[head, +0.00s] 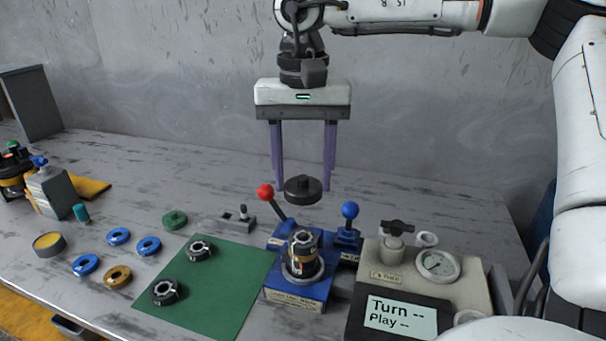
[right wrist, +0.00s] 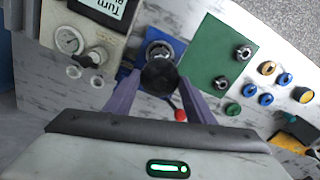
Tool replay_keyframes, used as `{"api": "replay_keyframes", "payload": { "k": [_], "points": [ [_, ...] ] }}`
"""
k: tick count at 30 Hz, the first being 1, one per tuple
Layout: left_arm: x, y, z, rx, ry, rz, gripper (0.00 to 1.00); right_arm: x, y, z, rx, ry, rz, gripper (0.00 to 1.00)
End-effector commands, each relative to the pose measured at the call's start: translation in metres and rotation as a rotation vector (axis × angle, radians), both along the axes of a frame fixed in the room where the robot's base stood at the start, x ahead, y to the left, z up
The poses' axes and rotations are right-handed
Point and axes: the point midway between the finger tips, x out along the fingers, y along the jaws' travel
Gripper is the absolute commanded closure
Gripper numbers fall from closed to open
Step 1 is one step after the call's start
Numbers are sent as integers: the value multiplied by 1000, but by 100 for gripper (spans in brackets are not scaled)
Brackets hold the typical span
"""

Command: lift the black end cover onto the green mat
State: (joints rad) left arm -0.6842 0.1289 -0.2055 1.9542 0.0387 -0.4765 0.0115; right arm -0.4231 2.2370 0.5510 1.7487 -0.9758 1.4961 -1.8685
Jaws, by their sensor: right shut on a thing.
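The black end cover (head: 303,189) is a round dark disc with a small knob on top. My right gripper (head: 303,184) is shut on it and holds it in the air above the motor body (head: 302,256), which stands in the blue fixture (head: 296,290). In the right wrist view the cover (right wrist: 159,75) sits between the purple fingertips and partly hides the motor. The green mat (head: 232,290) lies left of the fixture, with two dark ring parts (head: 200,250) (head: 165,292) on it. My left gripper is not in view.
A red-knobbed lever (head: 265,192) and a blue-knobbed lever (head: 350,210) rise near the cover. A gauge box (head: 385,275) with a display stands right. Blue rings (head: 148,246), an orange ring (head: 117,276) and a green part (head: 175,220) lie left of the mat. The mat's middle is clear.

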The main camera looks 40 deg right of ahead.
Motion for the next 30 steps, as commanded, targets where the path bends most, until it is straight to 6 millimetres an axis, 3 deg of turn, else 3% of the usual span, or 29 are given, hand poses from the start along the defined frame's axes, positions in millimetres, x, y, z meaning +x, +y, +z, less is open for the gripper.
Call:
{"api": "replay_keyframes", "payload": {
  "k": [15, 25, 30],
  "points": [
    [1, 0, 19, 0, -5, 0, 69, 0, 0, 17, 0, -1, 0, 82],
    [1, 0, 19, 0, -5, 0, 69, 0, -1, 16, 0, -1, -1, 82],
    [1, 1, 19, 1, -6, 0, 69, -8, -20, 14, 6, -4, -32, 82]
  ]
}}
